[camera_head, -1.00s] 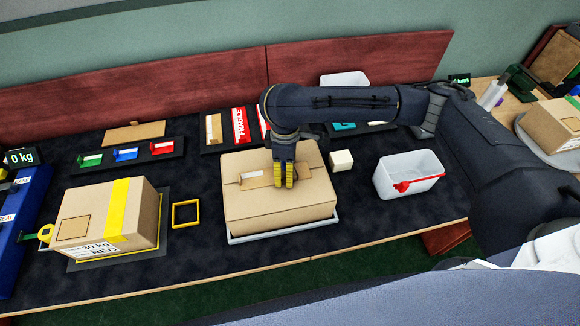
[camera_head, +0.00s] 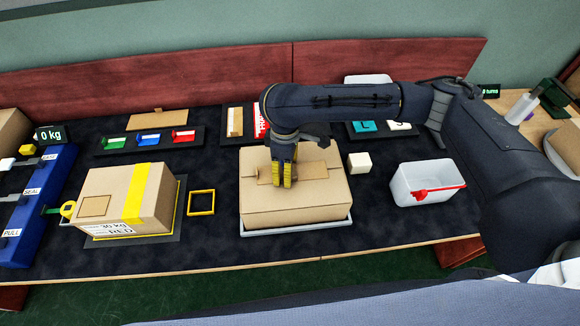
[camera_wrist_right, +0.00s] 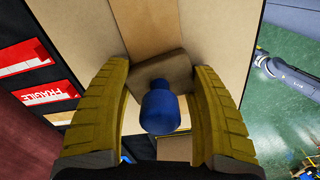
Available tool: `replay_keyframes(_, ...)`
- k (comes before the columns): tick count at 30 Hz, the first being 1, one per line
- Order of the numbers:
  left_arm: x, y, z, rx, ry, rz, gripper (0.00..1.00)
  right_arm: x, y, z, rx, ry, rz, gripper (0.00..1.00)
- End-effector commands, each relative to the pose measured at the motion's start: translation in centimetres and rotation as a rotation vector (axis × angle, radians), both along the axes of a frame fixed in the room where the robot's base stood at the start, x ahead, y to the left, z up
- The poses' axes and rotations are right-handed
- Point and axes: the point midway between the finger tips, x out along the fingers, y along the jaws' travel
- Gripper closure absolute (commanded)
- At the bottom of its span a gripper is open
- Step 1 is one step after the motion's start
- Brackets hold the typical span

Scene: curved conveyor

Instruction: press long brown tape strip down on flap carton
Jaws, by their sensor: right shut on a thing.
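The flap carton (camera_head: 295,207) stands on a pale tray near the middle of the bench, its top flaps closed. The long brown tape strip (camera_head: 312,171) lies along the seam on its top and shows in the right wrist view (camera_wrist_right: 158,25). My right gripper (camera_head: 284,181) points down over the strip, a little left of the carton's middle. In the right wrist view its yellow fingers (camera_wrist_right: 165,100) are shut on a beige block with a blue knob (camera_wrist_right: 160,108). The block covers part of the strip; whether it touches is unclear. My left gripper is not in view.
A taped carton (camera_head: 112,199) stands to the left, beside a yellow square frame (camera_head: 201,203). A white cube (camera_head: 359,163) and a white bin (camera_head: 428,184) with a red clip are to the right. Label trays line the back. My right arm spans the carton's back right.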

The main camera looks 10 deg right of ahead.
Motion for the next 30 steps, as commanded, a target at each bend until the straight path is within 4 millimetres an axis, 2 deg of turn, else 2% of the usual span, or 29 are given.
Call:
replay_keyframes(17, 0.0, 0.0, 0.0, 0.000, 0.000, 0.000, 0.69, 0.0, 2.0, -0.1, -0.001, 0.001, -0.008, 0.80)
replay_keyframes(21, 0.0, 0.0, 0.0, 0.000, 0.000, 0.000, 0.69, 0.1, 2.1, 2.2, -0.001, -0.002, -0.004, 0.80)
replay_keyframes(30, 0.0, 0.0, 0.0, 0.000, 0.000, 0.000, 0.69, 0.1, 2.3, 3.6, -0.001, -0.002, -0.002, 0.80)
